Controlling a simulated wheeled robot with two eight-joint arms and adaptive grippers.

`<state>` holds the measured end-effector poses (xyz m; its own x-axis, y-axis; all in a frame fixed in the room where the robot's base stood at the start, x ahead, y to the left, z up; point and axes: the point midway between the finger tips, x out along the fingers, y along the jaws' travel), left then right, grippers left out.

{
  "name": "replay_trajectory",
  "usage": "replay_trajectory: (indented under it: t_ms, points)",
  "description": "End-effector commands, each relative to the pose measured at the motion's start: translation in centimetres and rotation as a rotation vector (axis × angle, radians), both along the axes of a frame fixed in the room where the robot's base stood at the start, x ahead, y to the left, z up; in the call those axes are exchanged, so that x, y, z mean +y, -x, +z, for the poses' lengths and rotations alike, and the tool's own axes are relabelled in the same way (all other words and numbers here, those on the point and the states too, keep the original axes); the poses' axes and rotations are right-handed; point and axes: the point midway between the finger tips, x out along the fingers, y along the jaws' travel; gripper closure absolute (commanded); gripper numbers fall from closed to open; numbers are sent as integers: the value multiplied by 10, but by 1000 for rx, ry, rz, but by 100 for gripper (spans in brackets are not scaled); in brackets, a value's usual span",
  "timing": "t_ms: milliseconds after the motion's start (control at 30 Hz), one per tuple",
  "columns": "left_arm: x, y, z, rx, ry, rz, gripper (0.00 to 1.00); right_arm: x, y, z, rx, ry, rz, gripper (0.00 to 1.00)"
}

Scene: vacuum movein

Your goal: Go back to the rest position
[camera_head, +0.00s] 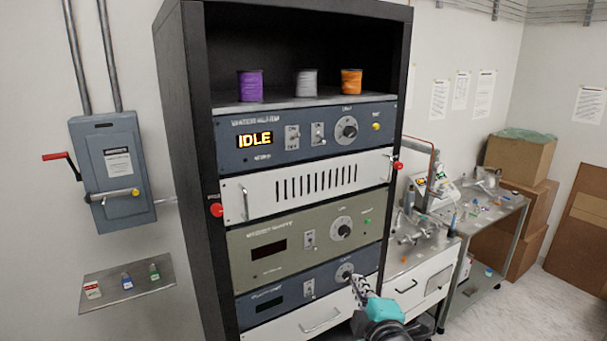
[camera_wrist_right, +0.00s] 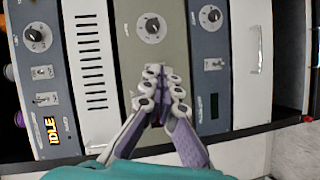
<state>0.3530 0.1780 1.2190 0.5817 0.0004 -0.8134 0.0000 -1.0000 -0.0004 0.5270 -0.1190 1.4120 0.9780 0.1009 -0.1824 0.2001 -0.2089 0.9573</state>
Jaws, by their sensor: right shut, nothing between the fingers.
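My right gripper (camera_head: 360,285) is at the bottom of the head view, in front of the lower right part of the rack. It is shut and empty. In the right wrist view the same gripper (camera_wrist_right: 165,80) points at the rack's panels, its fingers together in front of the beige panel (camera_wrist_right: 155,60). The black rack (camera_head: 183,150) holds several stacked panels. The top blue panel (camera_head: 270,148) shows IDLE in orange. My left gripper is not in view.
Purple, grey and orange spools (camera_head: 351,82) stand on the rack's top shelf. A grey switch box (camera_head: 112,175) with a red lever hangs on the left wall above a small shelf (camera_head: 120,292). A cluttered bench (camera_head: 425,255) and cardboard boxes (camera_head: 520,160) stand at right.

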Motion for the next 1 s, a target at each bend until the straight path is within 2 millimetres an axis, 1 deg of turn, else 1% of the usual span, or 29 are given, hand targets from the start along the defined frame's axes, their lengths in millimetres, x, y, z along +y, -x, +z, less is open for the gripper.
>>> replay_trajectory:
  t_ms: [33,67,100,167,200,267,300,400,500,600,667,767,1000]
  points:
    - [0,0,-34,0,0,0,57,-11,12,-54,81,-109,-50,100]
    - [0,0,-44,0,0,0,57,-17,20,-76,130,-178,-83,100]
    - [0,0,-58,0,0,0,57,-24,30,-106,193,-272,-131,100]
    - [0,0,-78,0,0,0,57,-34,48,-150,286,-407,-210,100]
    - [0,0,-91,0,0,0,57,-39,61,-180,345,-498,-267,100]
    - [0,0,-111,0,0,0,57,-46,81,-222,428,-628,-358,100]
    - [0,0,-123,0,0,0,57,-50,94,-248,477,-712,-422,100]
    - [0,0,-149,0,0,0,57,-56,126,-304,581,-888,-573,100]
    - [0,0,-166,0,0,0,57,-59,151,-342,653,-1017,-699,100]
    - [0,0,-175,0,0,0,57,-60,167,-363,692,-1094,-782,100]
    - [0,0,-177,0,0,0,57,-60,172,-369,704,-1118,-809,100]
    - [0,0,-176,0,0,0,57,-60,175,-370,712,-1132,-826,100]
    - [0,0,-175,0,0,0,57,-60,175,-368,710,-1131,-824,100]
